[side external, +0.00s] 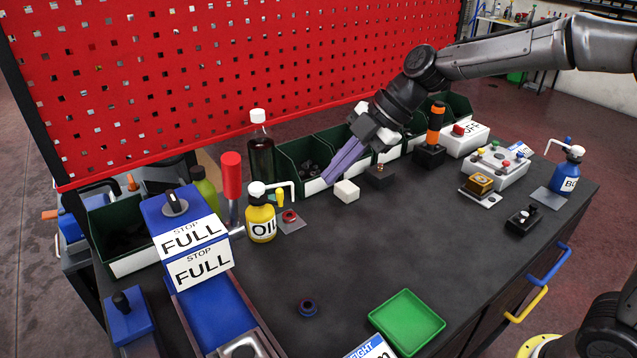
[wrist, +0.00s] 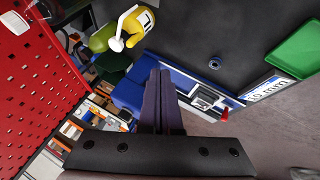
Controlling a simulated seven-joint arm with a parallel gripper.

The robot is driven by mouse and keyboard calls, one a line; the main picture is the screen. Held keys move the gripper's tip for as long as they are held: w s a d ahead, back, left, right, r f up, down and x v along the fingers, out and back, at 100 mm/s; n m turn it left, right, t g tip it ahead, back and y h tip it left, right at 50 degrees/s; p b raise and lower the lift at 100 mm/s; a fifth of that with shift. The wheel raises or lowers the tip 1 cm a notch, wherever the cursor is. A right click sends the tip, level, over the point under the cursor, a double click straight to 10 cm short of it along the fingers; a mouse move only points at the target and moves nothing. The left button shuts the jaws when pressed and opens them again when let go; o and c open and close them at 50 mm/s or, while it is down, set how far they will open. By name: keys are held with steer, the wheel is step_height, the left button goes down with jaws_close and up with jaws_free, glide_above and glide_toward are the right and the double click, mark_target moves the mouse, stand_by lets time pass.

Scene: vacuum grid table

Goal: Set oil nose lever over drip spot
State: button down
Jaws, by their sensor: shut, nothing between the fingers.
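The yellow oil bottle (side external: 261,222) stands upright left of centre, labelled OIL, with a white cap. Its white nose lever (side external: 281,183) reaches right from the cap and bends down. A grey plate with a red ring (side external: 289,216) lies beside the bottle, near the nose end; I cannot tell whether the tip is exactly above the ring. In the wrist view the yellow bottle (wrist: 133,27) is at the top, its white cap towards the camera. My gripper (side external: 327,180) has its purple fingers together, empty, right of the bottle and apart from it; the fingers also show in the wrist view (wrist: 160,75).
A white block (side external: 346,191) is close to the fingertips. Green bins (side external: 300,153) and a dark bottle (side external: 261,160) line the back below the red pegboard (side external: 200,70). A blue FULL box (side external: 165,216) stands left. The middle of the table is mostly clear, with a green tray (side external: 407,320) in front.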

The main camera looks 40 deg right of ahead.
steer(key=w+a+f+m+t+h, duration=0.1)
steer(key=w+a+f+m, duration=0.2)
steer(key=w+a+f, duration=0.2)
step_height(320, 180, down, 2)
steer(key=shift+w+m+t+h, duration=0.4)
steer(key=shift+w, duration=0.45)
stand_by(0.4)
steer(key=shift+w+d, duration=0.85)
steer(key=shift+d, duration=0.25)
